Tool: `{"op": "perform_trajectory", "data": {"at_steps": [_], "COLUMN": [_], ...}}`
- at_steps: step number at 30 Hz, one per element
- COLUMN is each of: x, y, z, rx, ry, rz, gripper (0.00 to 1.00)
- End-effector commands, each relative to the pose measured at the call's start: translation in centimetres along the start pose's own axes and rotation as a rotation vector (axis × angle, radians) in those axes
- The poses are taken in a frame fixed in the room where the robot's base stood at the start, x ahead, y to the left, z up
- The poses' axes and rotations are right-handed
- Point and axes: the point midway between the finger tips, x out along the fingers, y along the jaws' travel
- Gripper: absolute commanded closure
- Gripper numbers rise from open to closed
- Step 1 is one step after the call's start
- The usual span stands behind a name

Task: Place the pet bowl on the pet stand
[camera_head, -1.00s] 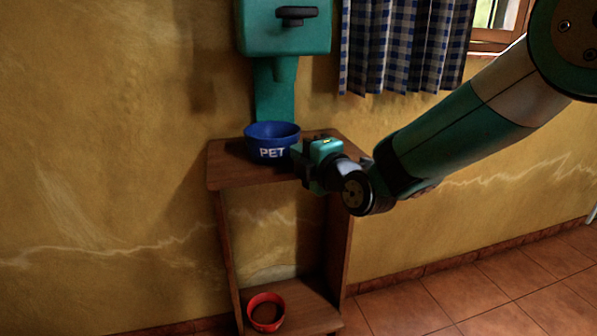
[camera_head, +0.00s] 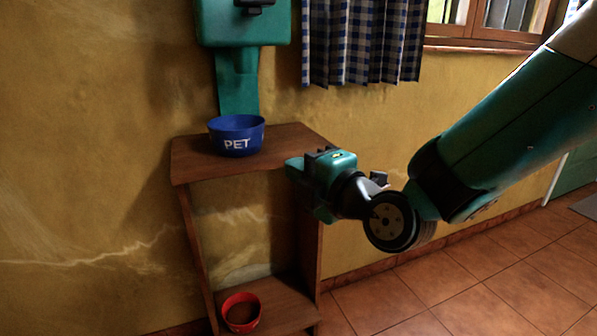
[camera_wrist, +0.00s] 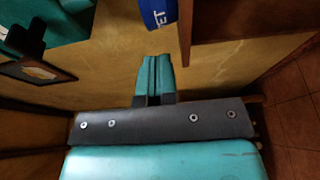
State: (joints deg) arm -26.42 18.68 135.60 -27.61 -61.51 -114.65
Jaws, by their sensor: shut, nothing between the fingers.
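The blue pet bowl (camera_head: 237,136), marked PET, sits upright on the top shelf of the wooden stand (camera_head: 285,140). Part of the bowl also shows at the top of the wrist view (camera_wrist: 158,14). My gripper (camera_head: 290,163) is shut and empty, in front of the stand's right part and to the right of the bowl, apart from it. In the wrist view its two teal fingers (camera_wrist: 154,78) are together with nothing between them. A second, red bowl (camera_head: 241,312) with brown contents rests on the stand's lower shelf.
A teal dispenser (camera_head: 238,85) hangs on the yellow wall above the stand. A checked curtain (camera_head: 360,40) and a window (camera_head: 485,22) are at the upper right. The tiled floor (camera_head: 470,285) right of the stand is clear.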

Motion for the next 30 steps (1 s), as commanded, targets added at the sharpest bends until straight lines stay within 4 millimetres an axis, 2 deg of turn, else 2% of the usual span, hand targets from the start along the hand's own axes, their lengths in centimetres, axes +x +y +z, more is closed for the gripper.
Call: {"op": "perform_trajectory", "data": {"at_steps": [8,11,14,17,19,24,27,30], "x": [-0.1,-1.0,-2.9,-6.3,-9.3,-17.4,-21.4,-24.2], "y": [0.0,-0.2,-0.8,-1.7,-2.5,-3.9,-4.3,-4.5], "z": [-0.2,-0.6,-1.2,-2.0,-2.5,-3.4,-3.7,-3.9], "rx": [0.037,0.163,0.391,0.679,0.881,1.277,1.423,1.508], "ry": [0.012,0.04,0.059,0.017,-0.064,-0.399,-0.619,-0.793], "rz": [-0.024,-0.108,-0.271,-0.496,-0.664,-0.997,-1.113,-1.174], "gripper": [1.0,1.0,1.0,1.0,1.0,1.0,1.0,1.0]}}
